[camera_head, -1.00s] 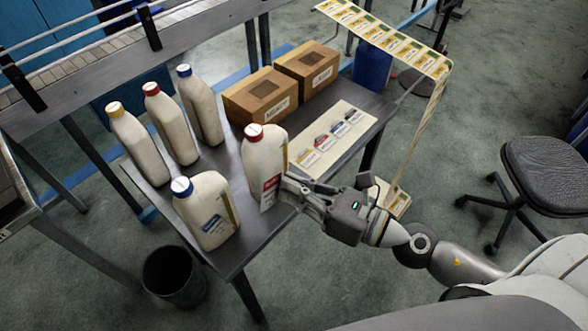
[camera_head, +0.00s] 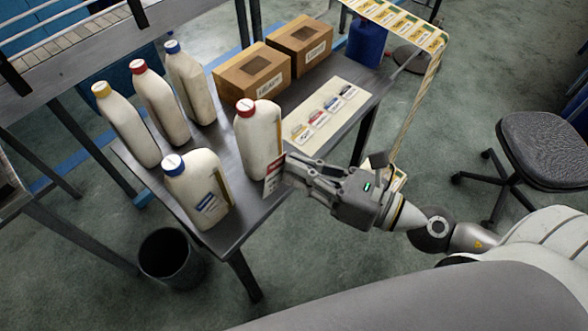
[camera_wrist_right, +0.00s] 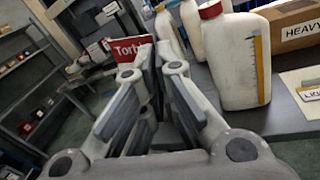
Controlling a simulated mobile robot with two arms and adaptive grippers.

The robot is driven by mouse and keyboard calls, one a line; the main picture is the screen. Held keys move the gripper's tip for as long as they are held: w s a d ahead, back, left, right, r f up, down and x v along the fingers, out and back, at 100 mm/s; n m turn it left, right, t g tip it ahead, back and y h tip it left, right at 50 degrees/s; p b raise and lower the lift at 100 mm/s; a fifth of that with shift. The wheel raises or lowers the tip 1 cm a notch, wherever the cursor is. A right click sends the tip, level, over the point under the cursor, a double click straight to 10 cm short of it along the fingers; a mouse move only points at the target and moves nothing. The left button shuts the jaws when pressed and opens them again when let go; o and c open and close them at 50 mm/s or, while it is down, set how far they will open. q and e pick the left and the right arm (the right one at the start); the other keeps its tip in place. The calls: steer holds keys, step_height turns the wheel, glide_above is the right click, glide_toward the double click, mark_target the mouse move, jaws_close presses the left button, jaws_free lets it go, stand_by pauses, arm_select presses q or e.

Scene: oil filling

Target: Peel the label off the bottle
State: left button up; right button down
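A white bottle with a red cap (camera_head: 258,138) stands upright on the table's front part. It also shows in the right wrist view (camera_wrist_right: 232,62), its visible side bare of a red label. A red and white label (camera_head: 273,176) stands at the tips of my right gripper (camera_head: 286,172), in front of the bottle's lower right edge. In the right wrist view the label (camera_wrist_right: 130,50) is beyond the nearly closed fingertips (camera_wrist_right: 150,68), apart from the bottle. The fingers are shut on it. My left gripper is not in view.
A blue-capped bottle (camera_head: 197,190) stands at the front left of the table (camera_head: 232,222). Several white bottles stand behind it. Two cardboard boxes (camera_head: 252,78) and a card with labels (camera_head: 324,112) are further back. A label strip (camera_head: 418,100) hangs at the right. A bin (camera_head: 170,258) stands below.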

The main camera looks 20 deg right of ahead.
mark_target(284, 163)
steer(key=shift+s+d+r+p, duration=0.3)
steer(key=shift+s+r+p, duration=0.15)
steer(key=shift+r, duration=0.1)
steer(key=shift+p+v, duration=0.4)
steer(key=shift+v, duration=0.45)
steer(key=shift+s+d+r+p, duration=0.25)
steer(key=shift+s+p, duration=0.05)
steer(key=shift+s, duration=0.15)
steer(key=shift+s+d+r+p, duration=0.25)
steer(key=shift+s+d+p, duration=0.05)
steer(key=shift+s, duration=0.15)
